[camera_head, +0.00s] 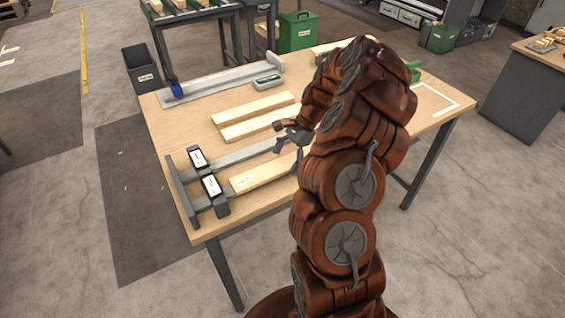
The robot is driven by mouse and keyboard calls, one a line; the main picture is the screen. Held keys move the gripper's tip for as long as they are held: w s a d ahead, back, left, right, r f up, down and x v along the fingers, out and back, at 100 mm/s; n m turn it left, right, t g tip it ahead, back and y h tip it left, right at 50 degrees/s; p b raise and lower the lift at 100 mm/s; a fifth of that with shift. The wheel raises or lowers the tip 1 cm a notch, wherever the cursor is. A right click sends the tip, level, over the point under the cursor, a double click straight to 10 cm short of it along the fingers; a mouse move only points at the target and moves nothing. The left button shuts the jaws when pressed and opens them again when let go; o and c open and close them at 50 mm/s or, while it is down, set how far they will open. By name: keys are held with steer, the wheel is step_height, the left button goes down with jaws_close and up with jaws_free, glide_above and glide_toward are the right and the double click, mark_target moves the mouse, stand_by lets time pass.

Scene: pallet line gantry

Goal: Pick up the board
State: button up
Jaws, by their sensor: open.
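Several pale wooden boards lie on the workbench, and I cannot tell which one the task means. Two lie side by side in the middle, a rear board (253,108) and a front board (258,124). Another board (262,174) with a white label lies nearer the front, in a grey fixture (242,155) with rails; its right end is hidden by my arm. My gripper (289,152) is open, fingers pointing down, over the fixture area near the labelled board's right part. Nothing shows between the fingers. Its exact height above the bench is hard to tell.
Green bins (298,32) and a dark bin (141,68) stand behind.

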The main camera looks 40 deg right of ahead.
steer(key=shift+f, duration=0.1)
steer(key=c, duration=1.3)
steer(key=shift+c, duration=0.2)
